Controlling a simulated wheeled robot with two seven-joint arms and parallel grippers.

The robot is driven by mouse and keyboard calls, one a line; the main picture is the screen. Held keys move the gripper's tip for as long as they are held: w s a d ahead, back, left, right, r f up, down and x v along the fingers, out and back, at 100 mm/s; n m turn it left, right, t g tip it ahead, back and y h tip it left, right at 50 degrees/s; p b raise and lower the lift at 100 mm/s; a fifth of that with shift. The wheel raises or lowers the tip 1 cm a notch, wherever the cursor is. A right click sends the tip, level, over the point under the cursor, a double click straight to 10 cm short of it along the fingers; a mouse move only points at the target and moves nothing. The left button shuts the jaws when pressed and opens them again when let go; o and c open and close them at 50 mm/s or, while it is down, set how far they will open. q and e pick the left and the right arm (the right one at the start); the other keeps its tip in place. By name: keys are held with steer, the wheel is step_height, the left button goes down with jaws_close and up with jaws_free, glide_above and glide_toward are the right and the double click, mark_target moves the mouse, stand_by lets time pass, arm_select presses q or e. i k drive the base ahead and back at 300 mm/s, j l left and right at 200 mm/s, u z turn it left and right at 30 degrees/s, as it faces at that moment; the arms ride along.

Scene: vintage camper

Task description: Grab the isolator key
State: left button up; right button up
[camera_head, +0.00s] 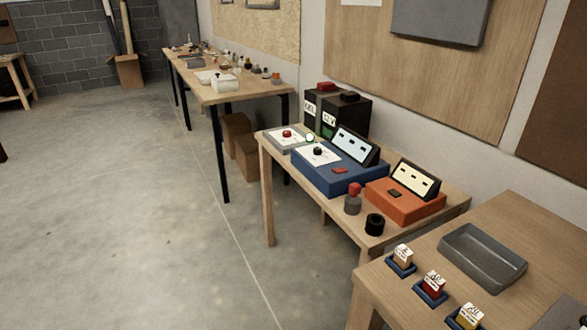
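I cannot tell for certain which thing is the isolator key. A small grey piece with a red top (353,198) stands on the middle wooden table (262,150), in front of the orange box. A red knob (287,133) sits on a white-faced grey panel (276,142) at the far left of that table. A black knob (318,151) sits on a white plate on the blue box (325,178). Neither of my grippers is in view.
A black ring-like piece (374,224), an orange box (405,200) and a dark battery-like box (340,112) are on the middle table. The right table (400,290) holds a grey tray (482,257) and small labelled blocks. Open concrete floor (120,200) lies left.

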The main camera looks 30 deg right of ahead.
mark_target(355, 189)
steer(key=i+z, duration=0.2)
steer(key=i, duration=0.2)
steer(key=i+j+z, duration=0.25)
steer(key=i, duration=0.15)
steer(key=i+j+z, duration=0.2)
steer(key=i, duration=0.2)
steer(key=l, duration=0.1)
